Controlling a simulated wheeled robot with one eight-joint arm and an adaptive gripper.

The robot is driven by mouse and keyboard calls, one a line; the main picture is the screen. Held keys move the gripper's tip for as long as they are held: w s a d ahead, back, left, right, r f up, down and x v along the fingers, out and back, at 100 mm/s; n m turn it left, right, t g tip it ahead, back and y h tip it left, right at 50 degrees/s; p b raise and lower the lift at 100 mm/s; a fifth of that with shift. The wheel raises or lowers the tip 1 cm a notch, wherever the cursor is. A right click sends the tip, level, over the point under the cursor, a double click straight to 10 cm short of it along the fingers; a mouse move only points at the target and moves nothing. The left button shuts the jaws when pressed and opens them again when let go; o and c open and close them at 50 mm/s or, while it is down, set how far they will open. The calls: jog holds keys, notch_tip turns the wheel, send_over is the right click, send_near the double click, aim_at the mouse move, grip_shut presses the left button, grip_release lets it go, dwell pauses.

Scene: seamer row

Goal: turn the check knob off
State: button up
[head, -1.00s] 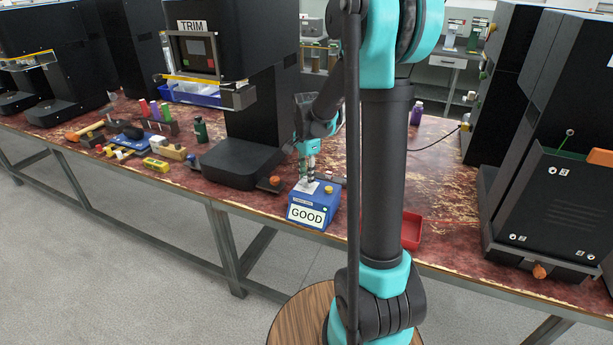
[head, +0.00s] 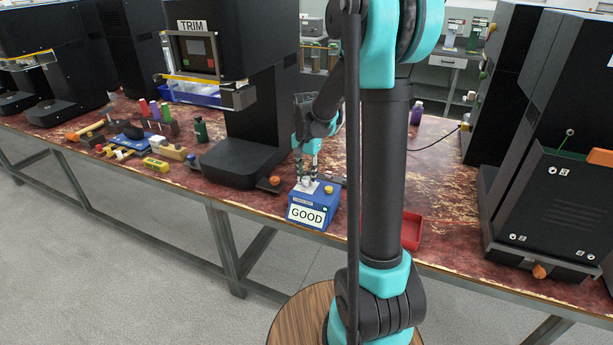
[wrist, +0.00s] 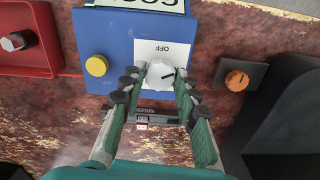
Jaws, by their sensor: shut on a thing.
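The blue check box (head: 316,205) with a GOOD label stands at the table's front edge; the box also shows in the wrist view (wrist: 110,35). On its top is a white plate (wrist: 179,48) marked OFF and a white knob (wrist: 160,75) with a dark pointer line. The line slants up and to the right in the wrist view, and I cannot tell its exact setting. My gripper (wrist: 156,82) has its fingers on both sides of the knob, shut on it. In the head view the gripper (head: 307,178) comes down on the box from above.
A yellow button (wrist: 97,65) sits on the box beside the knob. An orange knob (wrist: 237,80) on a dark base is to the right in the wrist view. A red tray (wrist: 45,62) lies left. The TRIM machine (head: 240,90) stands close by.

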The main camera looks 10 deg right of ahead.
aim_at(307, 179)
jog(key=n, duration=1.2)
jog(key=shift+n, duration=0.3)
dwell(0.4)
jog(key=o, duration=1.1)
jog(key=shift+o, duration=0.2)
notch_tip(307, 179, up, 12)
jog(key=s+d+f+m+t, duration=0.1)
jog(key=s+f, duration=0.4)
jog(key=s, duration=0.2)
jog(key=s+d+f+m+t, duration=0.1)
jog(key=s+f+m, duration=0.1)
jog(key=s+f, duration=0.3)
jog(key=s+d+f+m+t, duration=0.1)
jog(key=s+f, duration=0.3)
jog(key=s, duration=0.6)
jog(key=shift+s+d+f+m+t, duration=0.3)
jog(key=shift+d+f+t, duration=0.1)
jog(key=shift+t, duration=0.2)
